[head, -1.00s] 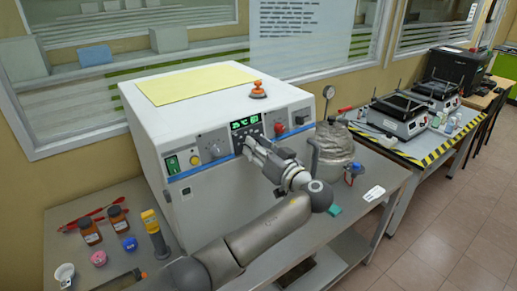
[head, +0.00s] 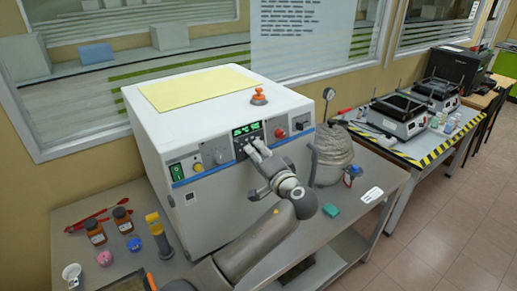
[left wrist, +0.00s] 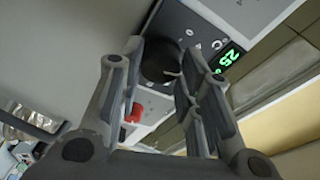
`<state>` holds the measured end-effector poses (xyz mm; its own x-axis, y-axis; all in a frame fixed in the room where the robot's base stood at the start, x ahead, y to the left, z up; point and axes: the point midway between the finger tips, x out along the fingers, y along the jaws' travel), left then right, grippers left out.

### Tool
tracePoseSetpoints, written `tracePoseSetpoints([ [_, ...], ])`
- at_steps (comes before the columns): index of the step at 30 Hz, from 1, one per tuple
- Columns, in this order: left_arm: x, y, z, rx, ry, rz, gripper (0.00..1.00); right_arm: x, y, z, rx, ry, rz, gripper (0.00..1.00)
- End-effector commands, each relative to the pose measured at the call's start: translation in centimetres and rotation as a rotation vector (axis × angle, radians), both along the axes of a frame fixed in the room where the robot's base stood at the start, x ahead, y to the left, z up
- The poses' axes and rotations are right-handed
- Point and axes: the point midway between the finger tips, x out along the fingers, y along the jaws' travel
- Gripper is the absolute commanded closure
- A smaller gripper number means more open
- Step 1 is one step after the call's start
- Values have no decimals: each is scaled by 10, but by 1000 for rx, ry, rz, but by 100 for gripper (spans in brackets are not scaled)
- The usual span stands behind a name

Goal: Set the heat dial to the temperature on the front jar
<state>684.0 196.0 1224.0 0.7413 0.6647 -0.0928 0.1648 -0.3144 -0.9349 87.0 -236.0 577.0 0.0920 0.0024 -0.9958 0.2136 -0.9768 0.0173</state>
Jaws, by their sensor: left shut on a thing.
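The heating cabinet (head: 215,205) is a white box with a control panel on its front. Its green display (head: 247,129) reads 25 in the left wrist view (left wrist: 228,58). A black round dial (left wrist: 160,62) sits below the display. My left gripper (head: 252,147) is at the panel, its fingers shut on both sides of the dial and largely hiding it in the head view. Two brown jars with labels stand on the table at the left: a front jar (head: 95,233) and one behind it (head: 122,219). Their label text is too small to read. My right gripper is out of view.
A red knob (head: 280,132) is right of the display; a green switch (head: 177,172) is at the panel's left.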

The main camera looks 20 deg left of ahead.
Motion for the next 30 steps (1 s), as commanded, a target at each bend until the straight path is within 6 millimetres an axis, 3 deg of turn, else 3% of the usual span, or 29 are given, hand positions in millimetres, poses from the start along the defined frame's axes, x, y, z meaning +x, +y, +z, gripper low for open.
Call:
tracePoseSetpoints([
  [1,-1,0,3,24,38,-8,91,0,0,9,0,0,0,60],
  [9,-1,0,2,177,235,-62,91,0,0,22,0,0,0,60],
  [30,0,1,2,539,696,-187,91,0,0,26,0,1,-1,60],
])
